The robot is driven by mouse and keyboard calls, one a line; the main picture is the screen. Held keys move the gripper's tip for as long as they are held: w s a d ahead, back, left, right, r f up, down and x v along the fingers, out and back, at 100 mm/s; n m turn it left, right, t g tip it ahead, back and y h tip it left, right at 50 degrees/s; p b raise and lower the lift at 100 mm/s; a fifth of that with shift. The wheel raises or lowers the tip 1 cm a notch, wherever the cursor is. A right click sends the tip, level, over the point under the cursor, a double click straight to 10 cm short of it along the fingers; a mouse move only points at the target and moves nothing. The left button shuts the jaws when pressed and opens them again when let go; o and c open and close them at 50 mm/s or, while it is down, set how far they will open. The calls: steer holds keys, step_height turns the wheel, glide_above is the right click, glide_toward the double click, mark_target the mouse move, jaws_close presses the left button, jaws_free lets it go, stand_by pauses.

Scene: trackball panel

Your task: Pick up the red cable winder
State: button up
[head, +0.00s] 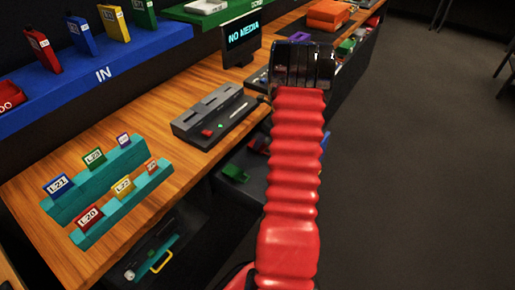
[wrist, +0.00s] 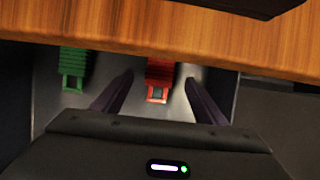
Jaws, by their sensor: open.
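The red cable winder (wrist: 161,72) shows in the wrist view, partly hidden under the wooden desk edge. It has a ribbed red body and a small grey-centred end toward me. My gripper (wrist: 158,82) is open, with one dark finger on each side of the winder. I see gaps between the fingers and the winder; I cannot tell the height between them.
A green ribbed piece (wrist: 73,68) lies left of the winder on the grey surface; it also shows in the head view (head: 235,172). The wooden desk (wrist: 200,40) overhangs just beyond the fingers. A grey console (head: 213,115) stands on the desk.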

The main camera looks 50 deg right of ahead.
steer(key=x, duration=0.5)
steer(key=shift+d, duration=0.1)
stand_by(0.4)
steer(key=c, duration=1.1)
steer(key=shift+r, duration=0.1)
steer(key=shift+c, duration=0.2)
steer(key=shift+s+a+r, duration=0.1)
steer(key=shift+a+r, duration=0.1)
steer(key=shift+r, duration=0.1)
step_height(320, 180, up, 6)
steer(key=shift+s+a+r, duration=0.1)
steer(key=shift+a+r, duration=0.1)
steer(key=shift+a, duration=0.1)
steer(key=s+a, duration=0.2)
steer(key=a, duration=0.7)
steer(key=s+a, duration=0.3)
steer(key=a, duration=0.6)
steer(key=shift+s+a, duration=0.15)
steer(key=shift+s, duration=0.05)
